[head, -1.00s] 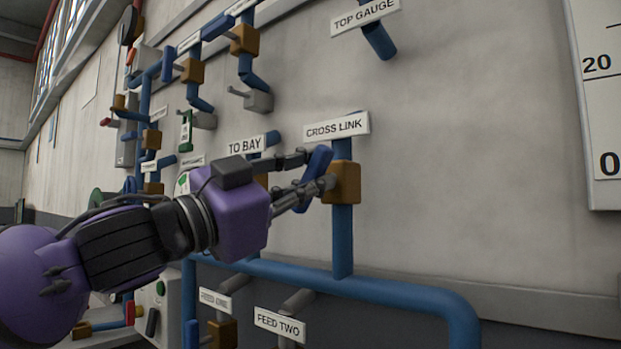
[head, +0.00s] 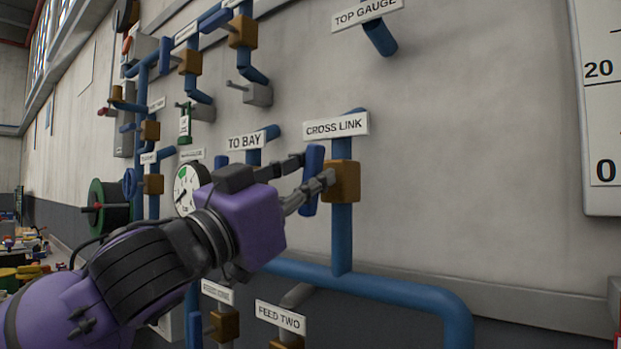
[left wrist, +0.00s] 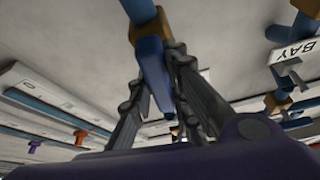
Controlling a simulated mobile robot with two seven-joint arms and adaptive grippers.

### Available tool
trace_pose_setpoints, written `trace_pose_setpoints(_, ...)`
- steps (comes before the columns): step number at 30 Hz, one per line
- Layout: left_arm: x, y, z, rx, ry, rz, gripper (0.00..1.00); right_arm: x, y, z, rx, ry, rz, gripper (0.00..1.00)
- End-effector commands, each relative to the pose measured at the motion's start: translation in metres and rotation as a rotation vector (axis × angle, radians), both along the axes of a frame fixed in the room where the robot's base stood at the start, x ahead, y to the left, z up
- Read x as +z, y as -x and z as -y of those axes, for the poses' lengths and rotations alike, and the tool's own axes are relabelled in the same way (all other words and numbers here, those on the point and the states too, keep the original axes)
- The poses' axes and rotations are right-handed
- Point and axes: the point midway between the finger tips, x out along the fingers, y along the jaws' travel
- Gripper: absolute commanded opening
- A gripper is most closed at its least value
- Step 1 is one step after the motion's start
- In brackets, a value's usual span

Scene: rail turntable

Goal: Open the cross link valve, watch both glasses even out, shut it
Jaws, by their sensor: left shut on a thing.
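The cross link valve has a brown body (head: 343,181) on a vertical blue pipe, under the CROSS LINK label (head: 336,126). Its blue lever handle (head: 312,190) stands out in front of the body and points nearly upright, close to in line with the pipe. My left gripper (head: 316,168) is shut on this handle, one finger on each side. In the left wrist view the blue handle (left wrist: 153,75) lies between the fingers, with the brown body (left wrist: 148,27) beyond it. My right gripper is not in view.
The TO BAY label (head: 245,142) and its pipe sit just left. FEED TWO (head: 281,317) is below, under a blue pipe (head: 390,286). A round dial gauge (head: 187,188) is behind my arm. A scale board (head: 602,120) hangs at the right; the wall between is bare.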

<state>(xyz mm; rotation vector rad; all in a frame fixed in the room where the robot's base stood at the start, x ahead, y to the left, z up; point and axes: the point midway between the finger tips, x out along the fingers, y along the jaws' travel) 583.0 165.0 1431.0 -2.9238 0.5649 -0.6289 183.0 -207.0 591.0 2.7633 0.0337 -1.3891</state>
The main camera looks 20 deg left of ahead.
Motion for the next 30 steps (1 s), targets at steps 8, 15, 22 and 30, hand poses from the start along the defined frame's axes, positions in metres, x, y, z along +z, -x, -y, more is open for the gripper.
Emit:
trace_pose_setpoints(8,0.001,0.000,-0.001,0.002,-0.001,0.002,0.27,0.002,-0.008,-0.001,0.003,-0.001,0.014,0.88)
trace_pose_setpoints(15,0.000,0.000,0.000,0.001,-0.001,0.002,0.36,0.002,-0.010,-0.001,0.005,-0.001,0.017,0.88)
trace_pose_setpoints(22,-0.002,0.003,-0.002,0.001,-0.001,-0.001,0.36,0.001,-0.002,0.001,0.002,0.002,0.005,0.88)
trace_pose_setpoints(30,-0.016,0.031,-0.015,0.001,-0.001,-0.003,0.36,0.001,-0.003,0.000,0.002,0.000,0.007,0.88)
